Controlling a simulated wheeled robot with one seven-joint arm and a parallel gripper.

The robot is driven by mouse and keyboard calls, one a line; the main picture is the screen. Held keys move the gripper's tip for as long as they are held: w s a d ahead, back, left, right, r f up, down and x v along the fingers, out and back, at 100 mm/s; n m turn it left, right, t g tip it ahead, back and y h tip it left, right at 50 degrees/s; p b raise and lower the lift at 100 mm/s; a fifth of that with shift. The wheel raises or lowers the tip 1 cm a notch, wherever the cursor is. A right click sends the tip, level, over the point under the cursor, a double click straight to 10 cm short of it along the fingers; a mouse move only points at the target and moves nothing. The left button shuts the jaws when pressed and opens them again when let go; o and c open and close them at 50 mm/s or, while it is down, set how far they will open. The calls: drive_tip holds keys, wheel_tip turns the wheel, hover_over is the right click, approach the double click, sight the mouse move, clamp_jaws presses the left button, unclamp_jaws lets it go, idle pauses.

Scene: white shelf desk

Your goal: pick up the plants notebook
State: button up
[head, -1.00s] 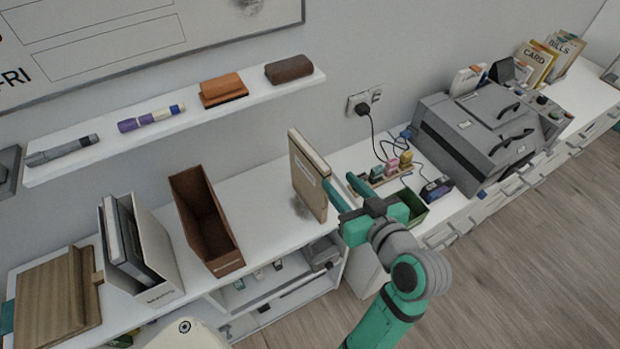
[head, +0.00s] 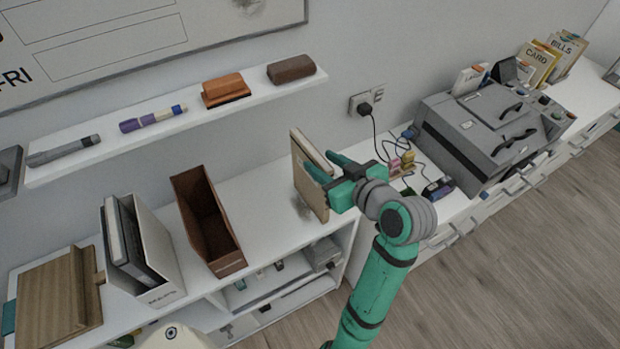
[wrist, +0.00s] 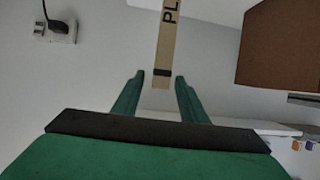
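The plants notebook (head: 308,178) is a tan book standing upright on the white desk, right of the brown open holder. In the wrist view its narrow spine (wrist: 167,45), with the letters "PL" showing, points toward me. My gripper (head: 318,165) is at the notebook's right side in the head view, its fingers reaching toward it. In the wrist view the gripper (wrist: 160,82) is open, with the spine's lower end lined up between the two fingertips. I cannot tell whether the fingers overlap the book. The arm hides part of the notebook's right side.
A brown open holder (head: 207,222) stands left of the notebook, and a white file holder (head: 150,258) is further left. A wall shelf (head: 200,112) with markers and erasers is above. A grey machine (head: 490,135) stands at the right. Bare desk lies around the notebook.

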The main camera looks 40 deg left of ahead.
sight(311, 156)
drive_tip(key=shift+x, duration=3.2)
drive_tip(key=shift+d+f, duration=0.15)
clamp_jaws()
drive_tip(key=shift+w, duration=0.1)
